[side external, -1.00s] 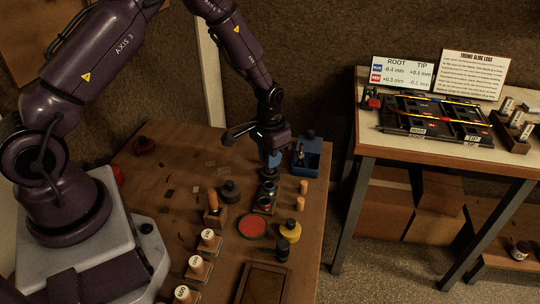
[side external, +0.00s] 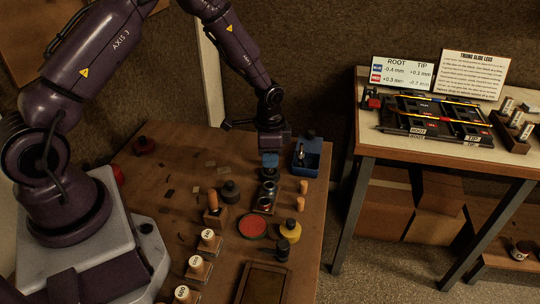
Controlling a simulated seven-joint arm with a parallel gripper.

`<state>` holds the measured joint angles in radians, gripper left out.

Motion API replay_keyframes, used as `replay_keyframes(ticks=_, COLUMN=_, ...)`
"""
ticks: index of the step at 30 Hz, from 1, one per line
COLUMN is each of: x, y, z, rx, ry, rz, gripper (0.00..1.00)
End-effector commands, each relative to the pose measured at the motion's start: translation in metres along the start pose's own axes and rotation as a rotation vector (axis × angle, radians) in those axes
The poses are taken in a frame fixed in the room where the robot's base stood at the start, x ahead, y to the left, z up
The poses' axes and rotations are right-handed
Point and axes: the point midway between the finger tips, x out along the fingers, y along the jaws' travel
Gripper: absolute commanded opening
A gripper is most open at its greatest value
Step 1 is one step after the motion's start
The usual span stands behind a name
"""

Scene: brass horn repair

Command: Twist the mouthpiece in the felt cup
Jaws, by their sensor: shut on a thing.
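My gripper (side external: 269,162) points down over the workbench, its blue fingertips closed together at the far end of a narrow stand. The stand (side external: 263,209) holds small dark round cups in a row. The fingertips are just above the far dark cup (side external: 268,174) and appear to meet what stands in it. The mouthpiece is mostly hidden by the fingers and too small to make out, but the jaws are shut on it. I cannot tell how deep it sits in the felt.
A blue bin (side external: 307,158) stands close to the right of my gripper.

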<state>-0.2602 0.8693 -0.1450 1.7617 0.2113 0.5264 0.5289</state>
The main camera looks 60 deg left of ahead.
Motion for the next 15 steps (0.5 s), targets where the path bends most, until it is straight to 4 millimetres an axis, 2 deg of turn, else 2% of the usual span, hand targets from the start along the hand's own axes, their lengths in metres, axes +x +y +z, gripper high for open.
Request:
replay_keyframes(ticks=3, x=0.0006, y=0.0, z=0.0005, rx=0.082, ry=-0.002, rz=0.001, gripper=0.0)
replay_keyframes(ticks=10, x=0.0006, y=0.0003, z=0.0004, rx=0.08, ry=-0.002, rz=0.001, gripper=0.0)
replay_keyframes(ticks=15, x=0.0004, y=0.0008, z=0.0, rx=-0.123, ry=-0.002, rz=0.0, gripper=0.0)
